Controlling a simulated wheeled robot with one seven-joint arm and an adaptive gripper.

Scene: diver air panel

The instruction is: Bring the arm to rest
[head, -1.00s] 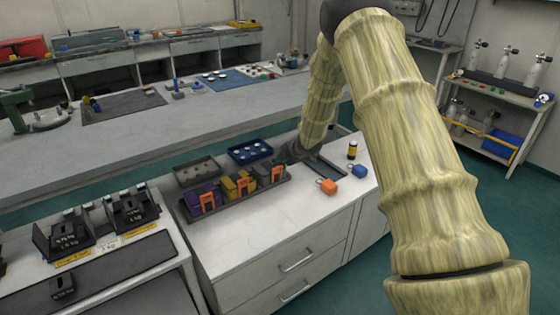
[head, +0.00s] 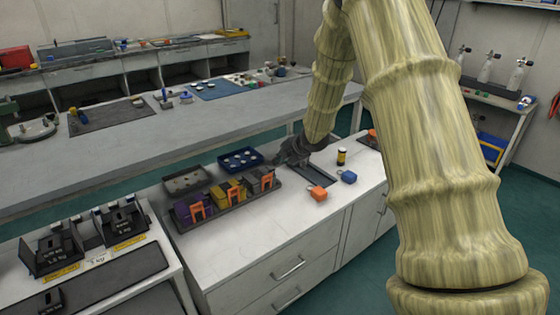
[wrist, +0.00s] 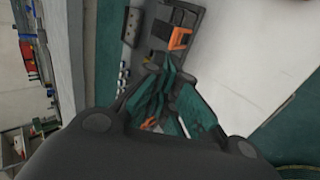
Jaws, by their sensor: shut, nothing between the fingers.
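My gripper (head: 289,156) is in the head view at the end of my arm, above the white cabinet top (head: 235,235). It is just behind the right end of the dark rack that holds purple, yellow and grey-black blocks with orange clips. The wrist view also shows my gripper (wrist: 172,120), its fingers closed together with nothing held. My arm's pale, wood-like links cross the right half of the head view and hide part of the room. Whether the gripper touches the rack cannot be told.
A blue tray (head: 240,159) and a grey tray (head: 188,180) sit behind the rack (head: 228,207). A long grey bench (head: 150,135) runs behind; the cabinet's front top is clear.

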